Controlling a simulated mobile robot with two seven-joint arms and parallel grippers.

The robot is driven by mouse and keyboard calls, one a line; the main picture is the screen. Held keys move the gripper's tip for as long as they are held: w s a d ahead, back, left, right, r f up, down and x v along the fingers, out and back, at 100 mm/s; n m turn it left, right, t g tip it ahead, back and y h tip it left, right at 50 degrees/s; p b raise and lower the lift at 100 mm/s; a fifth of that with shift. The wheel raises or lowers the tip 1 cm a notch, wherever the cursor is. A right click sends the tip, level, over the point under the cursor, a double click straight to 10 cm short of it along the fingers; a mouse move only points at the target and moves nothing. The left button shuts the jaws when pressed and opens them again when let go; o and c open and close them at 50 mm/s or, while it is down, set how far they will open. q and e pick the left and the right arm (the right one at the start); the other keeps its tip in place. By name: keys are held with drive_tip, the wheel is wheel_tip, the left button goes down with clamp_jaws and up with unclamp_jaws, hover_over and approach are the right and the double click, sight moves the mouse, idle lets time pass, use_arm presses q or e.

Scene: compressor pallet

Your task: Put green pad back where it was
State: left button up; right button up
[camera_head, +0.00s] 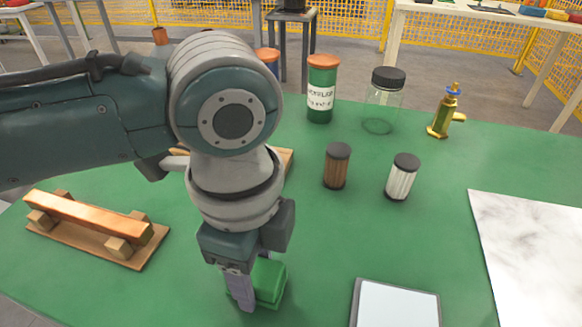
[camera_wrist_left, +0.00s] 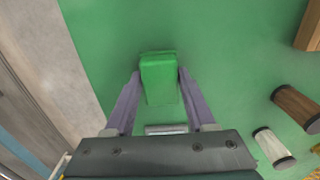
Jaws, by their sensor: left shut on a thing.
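The green pad (camera_head: 270,281) is a bright green block low over the green table, at the front middle in the head view. In the left wrist view the green pad (camera_wrist_left: 159,76) lies between the two purple-grey fingers. My left gripper (camera_head: 247,294) points down and is shut on the pad; it also shows in the left wrist view (camera_wrist_left: 158,78). One finger hides part of the pad in the head view. I cannot tell whether the pad touches the table. My right gripper is not in view.
A wooden rack (camera_head: 92,228) stands left. A framed light panel (camera_head: 396,305) and a marble slab (camera_head: 530,245) lie right. Two filter cylinders, brown (camera_head: 337,166) and white (camera_head: 402,177), a green canister (camera_head: 321,90), a glass jar (camera_head: 383,102) and a brass valve (camera_head: 444,112) stand behind.

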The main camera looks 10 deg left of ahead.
use_arm(q)
drive_tip(key=shift+f, duration=0.3)
drive_tip(key=shift+f, duration=0.15)
drive_tip(key=o, duration=1.2)
